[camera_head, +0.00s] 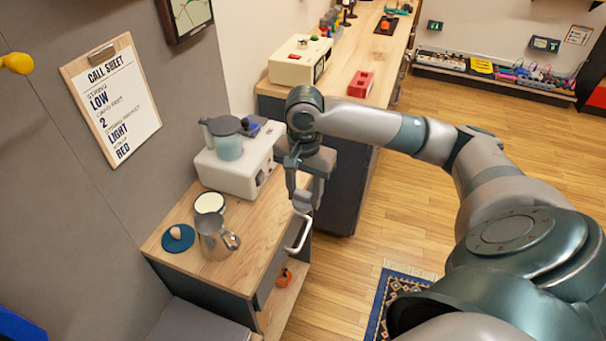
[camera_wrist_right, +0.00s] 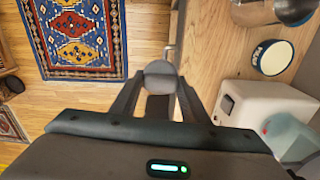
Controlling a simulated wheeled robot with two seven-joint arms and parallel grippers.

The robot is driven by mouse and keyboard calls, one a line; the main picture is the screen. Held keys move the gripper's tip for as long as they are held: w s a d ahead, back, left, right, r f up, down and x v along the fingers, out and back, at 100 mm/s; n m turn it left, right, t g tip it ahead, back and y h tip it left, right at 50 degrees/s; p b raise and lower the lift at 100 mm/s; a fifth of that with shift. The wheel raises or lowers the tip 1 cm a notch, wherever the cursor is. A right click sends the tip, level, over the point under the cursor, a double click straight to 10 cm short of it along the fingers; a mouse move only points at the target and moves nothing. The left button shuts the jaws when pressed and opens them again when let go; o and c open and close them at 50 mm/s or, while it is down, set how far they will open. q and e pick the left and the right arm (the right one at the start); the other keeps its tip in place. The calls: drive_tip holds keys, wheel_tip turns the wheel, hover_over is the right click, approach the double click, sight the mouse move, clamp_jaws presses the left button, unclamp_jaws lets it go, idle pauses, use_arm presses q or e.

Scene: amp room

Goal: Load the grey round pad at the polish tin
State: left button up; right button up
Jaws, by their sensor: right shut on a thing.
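My right gripper (camera_head: 304,192) is shut on the grey round pad (camera_head: 303,201) and holds it in the air, just off the right edge of the wooden counter. In the right wrist view the pad (camera_wrist_right: 159,68) sits between the two fingertips (camera_wrist_right: 155,85). The polish tin (camera_head: 209,203) stands on the counter to the left of the gripper, with a cream-coloured round top. It also shows in the right wrist view (camera_wrist_right: 272,58), to the right of the pad and apart from it. My left gripper is not in view.
A metal jug (camera_head: 213,239) stands close in front of the tin. A blue disc with a knob (camera_head: 178,238) lies left of the jug. A white appliance (camera_head: 236,172) stands behind the tin. A white handle (camera_head: 299,236) juts from the counter front. A patterned rug (camera_wrist_right: 75,35) lies on the floor.

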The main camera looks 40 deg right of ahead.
drive_tip(key=o, duration=0.5)
drive_tip(key=c, duration=0.4)
drive_tip(key=shift+a+r+n, duration=0.15)
drive_tip(key=shift+a+n, duration=0.25)
drive_tip(key=shift+a, duration=0.2)
drive_tip(key=s+a+r+n, duration=0.1)
drive_tip(key=a+r+n, duration=0.1)
drive_tip(key=a+n, duration=0.4)
drive_tip(key=s+a+r+n+b, duration=0.1)
drive_tip(key=s+a+r+n, duration=0.1)
drive_tip(key=a+n, duration=0.4)
drive_tip(key=shift+a+r, duration=0.45)
drive_tip(key=shift+a, duration=0.7)
drive_tip(key=shift+w, duration=0.1)
